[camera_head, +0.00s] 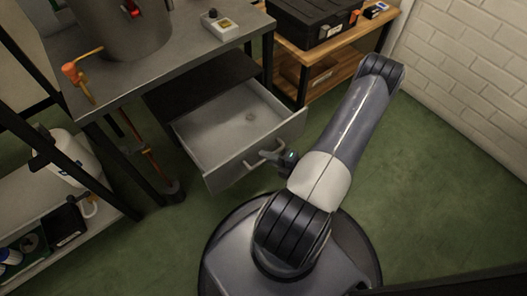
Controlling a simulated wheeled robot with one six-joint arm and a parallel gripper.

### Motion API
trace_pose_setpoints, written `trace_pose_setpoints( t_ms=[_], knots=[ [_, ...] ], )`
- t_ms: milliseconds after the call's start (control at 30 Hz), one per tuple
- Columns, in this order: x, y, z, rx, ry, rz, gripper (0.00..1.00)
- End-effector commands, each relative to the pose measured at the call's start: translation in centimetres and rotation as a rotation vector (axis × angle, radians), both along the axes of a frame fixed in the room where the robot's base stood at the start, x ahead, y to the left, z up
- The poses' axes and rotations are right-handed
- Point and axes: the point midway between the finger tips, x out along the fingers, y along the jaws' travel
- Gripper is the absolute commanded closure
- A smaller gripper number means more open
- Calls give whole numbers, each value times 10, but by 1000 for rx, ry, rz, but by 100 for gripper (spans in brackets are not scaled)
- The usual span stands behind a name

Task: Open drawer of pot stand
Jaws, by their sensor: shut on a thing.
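The drawer (238,124) of the pot stand is pulled well out from under the metal top, and its grey inside shows with no objects in it. The stand's top (185,57) carries a large metal pot (120,32). The drawer's bar handle (250,162) is on its front panel. My gripper (272,157) is at the right part of this handle and is shut on it. The fingertips are small and partly hidden by the wrist.
A shelf (60,262) with a white jug (75,158) stands at the left. A wooden bench (335,42) with a black toolbox (312,18) is at the back right. A small box (219,24) lies on the stand's top. Green floor (430,200) is clear at the right.

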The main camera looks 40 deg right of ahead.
Motion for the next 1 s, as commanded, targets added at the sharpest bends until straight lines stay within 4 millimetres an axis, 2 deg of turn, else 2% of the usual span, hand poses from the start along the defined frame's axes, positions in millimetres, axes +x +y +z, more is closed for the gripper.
trace_pose_setpoints(
  t_ms=[433, 467, 567, 867, 1000],
  knots=[
    [-3, 1, 0, 2, 0, 5, 100],
    [-3, 1, 0, 2, 0, 5, 87],
    [-3, 1, 0, 2, 0, 4, 79],
    [-4, -1, 1, 0, 0, 1, 79],
    [-13, -6, 3, 0, 0, -2, 79]
  ],
)
